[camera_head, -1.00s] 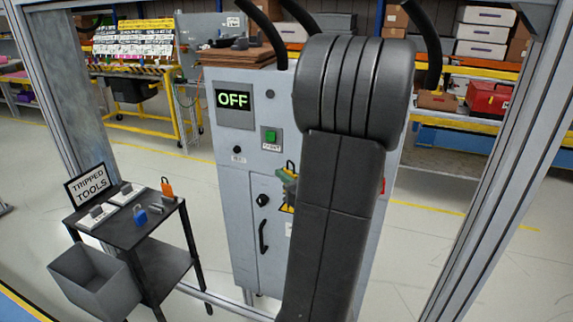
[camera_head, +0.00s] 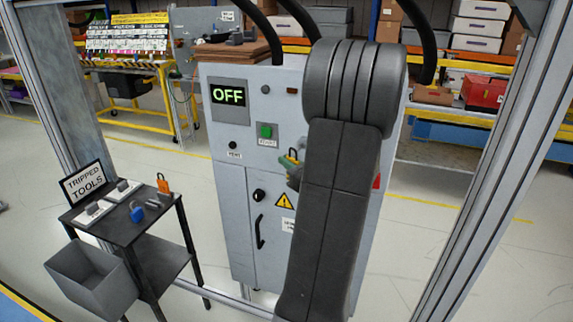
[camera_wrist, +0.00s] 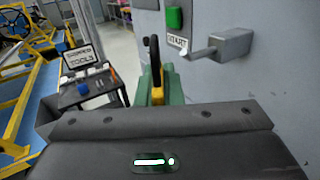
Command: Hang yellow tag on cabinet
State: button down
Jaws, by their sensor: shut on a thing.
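The grey cabinet (camera_head: 230,150) stands upright ahead, with an OFF display, a green button, a dark knob and a black handle. My gripper (camera_head: 291,172) is in front of its face, just below the START button, partly hidden behind my arm. In the wrist view the green fingers (camera_wrist: 157,90) are shut on the yellow tag (camera_wrist: 157,96), of which only a small yellow part shows. A black loop (camera_wrist: 153,55) stands up above it. A grey bracket with a protruding lever (camera_wrist: 222,45) sits on the cabinet right of the fingers, apart from the tag.
Metal frame posts (camera_head: 490,180) stand on both sides.

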jog(key=shift+w+d+f, duration=0.2)
jog(key=shift+w+d, duration=0.05)
jog(key=shift+w, duration=0.45)
jog(key=shift+w+d+f, duration=0.2)
jog(key=shift+w+f, duration=0.05)
jog(key=shift+w, duration=0.5)
jog(key=shift+w+d+f, duration=0.2)
jog(key=shift+w+d, duration=0.05)
jog(key=shift+w, duration=0.45)
jog(key=c, duration=1.5)
grip_release()
jog(key=b+v, duration=0.2)
jog(key=v, duration=1.1)
jog(key=shift+s+d, duration=0.25)
jog(key=shift+s, duration=0.05)
jog(key=shift+w, duration=0.1)
